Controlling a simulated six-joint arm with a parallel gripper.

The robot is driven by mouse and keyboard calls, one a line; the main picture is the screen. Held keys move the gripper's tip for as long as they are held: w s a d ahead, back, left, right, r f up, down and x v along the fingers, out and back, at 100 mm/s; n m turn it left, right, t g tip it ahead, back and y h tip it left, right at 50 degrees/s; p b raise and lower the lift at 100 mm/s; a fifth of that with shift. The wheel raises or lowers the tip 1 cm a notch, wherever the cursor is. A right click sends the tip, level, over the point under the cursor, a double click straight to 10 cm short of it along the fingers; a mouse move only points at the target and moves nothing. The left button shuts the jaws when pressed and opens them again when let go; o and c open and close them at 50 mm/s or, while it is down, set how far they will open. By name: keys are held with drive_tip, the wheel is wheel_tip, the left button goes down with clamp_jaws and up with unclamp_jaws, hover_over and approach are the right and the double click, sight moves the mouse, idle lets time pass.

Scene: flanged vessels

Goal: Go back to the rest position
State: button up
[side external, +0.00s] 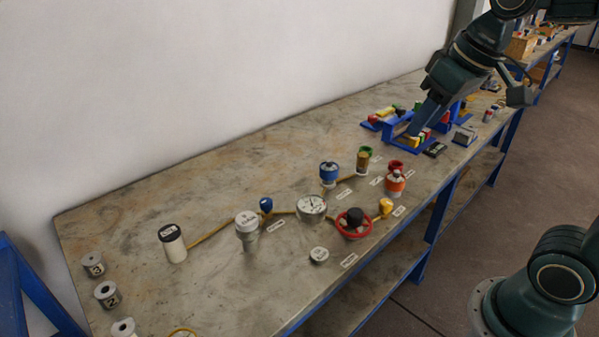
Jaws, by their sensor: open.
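My gripper (416,128) is at the upper right of the side external view. It points down and to the left, with its tip low over a blue rack (393,129) that carries small coloured pieces. The jaws are open. The fingertips are small and partly lost against the rack, so I cannot tell whether they touch anything. No rest position is marked in view.
A long worktable (130,215) runs along a white wall. A gauge (312,208), a red handwheel (353,223), an orange-topped vessel (395,184) and a blue-topped vessel (329,174) stand mid-table. A white cylinder (173,244) stands left. The left rear tabletop is clear.

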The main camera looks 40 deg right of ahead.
drive_tip(key=s+a+f+t, duration=0.1)
drive_tip(key=s+f, duration=0.3)
drive_tip(key=s, duration=0.4)
drive_tip(key=shift+a+f+n, duration=0.15)
drive_tip(key=shift+f+n, duration=0.1)
drive_tip(key=shift+n, duration=0.05)
idle(1.1)
